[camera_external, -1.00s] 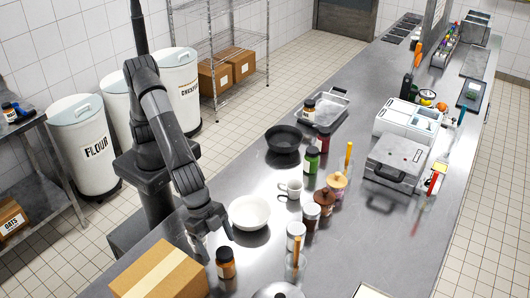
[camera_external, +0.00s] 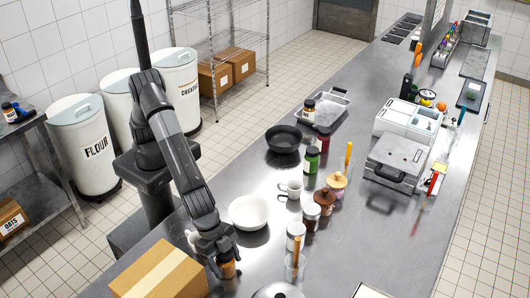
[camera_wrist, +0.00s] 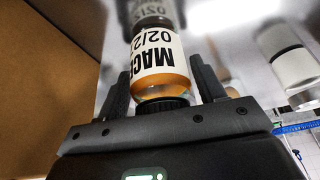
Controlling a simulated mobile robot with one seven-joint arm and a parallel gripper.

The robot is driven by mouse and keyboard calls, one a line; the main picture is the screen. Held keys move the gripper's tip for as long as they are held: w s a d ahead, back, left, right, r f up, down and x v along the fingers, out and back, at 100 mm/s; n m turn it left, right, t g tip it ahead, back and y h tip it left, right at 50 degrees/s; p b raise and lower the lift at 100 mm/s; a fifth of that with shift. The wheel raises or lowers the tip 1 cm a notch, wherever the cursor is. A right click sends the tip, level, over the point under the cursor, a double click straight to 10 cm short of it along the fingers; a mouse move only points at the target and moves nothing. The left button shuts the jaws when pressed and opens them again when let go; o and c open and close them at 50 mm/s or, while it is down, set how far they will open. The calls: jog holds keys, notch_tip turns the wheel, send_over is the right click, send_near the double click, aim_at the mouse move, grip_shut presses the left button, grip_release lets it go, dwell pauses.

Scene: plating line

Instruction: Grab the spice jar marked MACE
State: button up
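The MACE spice jar (camera_wrist: 160,62) stands on the steel counter in the wrist view, with a white label, orange-brown contents and a black lid. In the external view the jar (camera_external: 228,270) is partly hidden by my gripper. My gripper (camera_wrist: 162,85) is open, with one finger on each side of the jar near its lid. Gaps show between the fingers and the jar. In the external view my gripper (camera_external: 222,268) is low over the counter at the jar.
A cardboard box (camera_external: 160,272) stands close on the left; its side (camera_wrist: 45,70) fills the left of the wrist view. A white bowl (camera_external: 249,212) is behind the jar. A white-lidded jar (camera_external: 295,236) and a glass with a wooden item (camera_external: 296,262) stand to the right.

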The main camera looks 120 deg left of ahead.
jog(key=c, duration=0.9)
